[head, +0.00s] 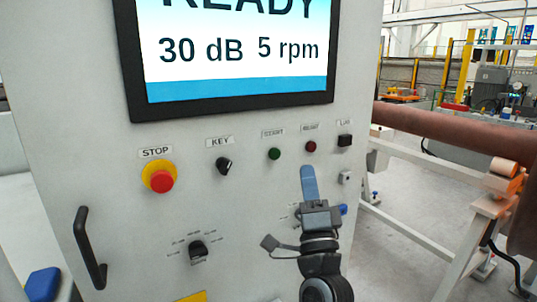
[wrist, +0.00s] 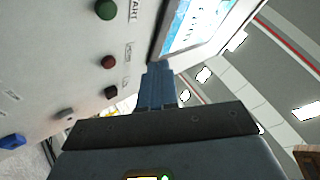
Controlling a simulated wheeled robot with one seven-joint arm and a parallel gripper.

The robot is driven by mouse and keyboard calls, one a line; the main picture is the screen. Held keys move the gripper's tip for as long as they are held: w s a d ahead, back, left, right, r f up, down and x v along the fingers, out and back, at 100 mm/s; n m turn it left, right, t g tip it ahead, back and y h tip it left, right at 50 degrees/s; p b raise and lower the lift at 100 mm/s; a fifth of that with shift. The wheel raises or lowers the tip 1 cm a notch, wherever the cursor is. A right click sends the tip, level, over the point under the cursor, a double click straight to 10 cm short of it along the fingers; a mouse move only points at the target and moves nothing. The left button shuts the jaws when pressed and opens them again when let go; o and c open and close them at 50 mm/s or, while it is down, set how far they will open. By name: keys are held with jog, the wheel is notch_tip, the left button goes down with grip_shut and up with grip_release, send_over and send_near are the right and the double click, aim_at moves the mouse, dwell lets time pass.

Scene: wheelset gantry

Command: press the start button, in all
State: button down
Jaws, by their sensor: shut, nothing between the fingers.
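The green start button (head: 274,154) sits on the light grey panel under the screen, with a START label above it. It also shows at the top of the wrist view (wrist: 105,9). A dark red button (head: 311,147) is just to its right, and shows in the wrist view (wrist: 108,62). My gripper (head: 309,180) is shut and empty, its blue fingers together, below the red button in the head view. In the wrist view the fingers (wrist: 158,85) appear apart from the green button. I cannot tell the exact gap to the panel.
The screen (head: 240,50) reads READY, 30 dB, 5 rpm. A red STOP button (head: 161,179) on a yellow ring, a key switch (head: 224,166), a black switch (head: 345,140), a rotary knob (head: 197,249) and a black handle (head: 89,248) stick out from the panel.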

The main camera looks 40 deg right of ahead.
aim_at(275, 154)
jog(key=shift+w, duration=0.1)
jog(key=shift+w+d+p, duration=0.25)
jog(key=shift+w+d, duration=0.15)
jog(key=shift+w, duration=0.95)
jog(key=shift+w+d+p, duration=0.25)
jog(key=shift+w+d, duration=0.2)
jog(key=shift+w, duration=0.95)
jog(key=shift+w+d+p, duration=0.25)
jog(key=shift+w+d, duration=0.15)
jog(key=shift+w, duration=0.95)
jog(key=shift+w, duration=0.15)
jog(key=shift+w+d, duration=0.1)
jog(key=shift+w, duration=0.15)
jog(key=shift+w+d, duration=0.1)
jog(key=shift+w, duration=0.3)
jog(key=shift+s+a+b, duration=0.2)
jog(key=shift+s+b, duration=0.1)
jog(key=shift+s, duration=0.5)
jog(key=shift+s, duration=0.1)
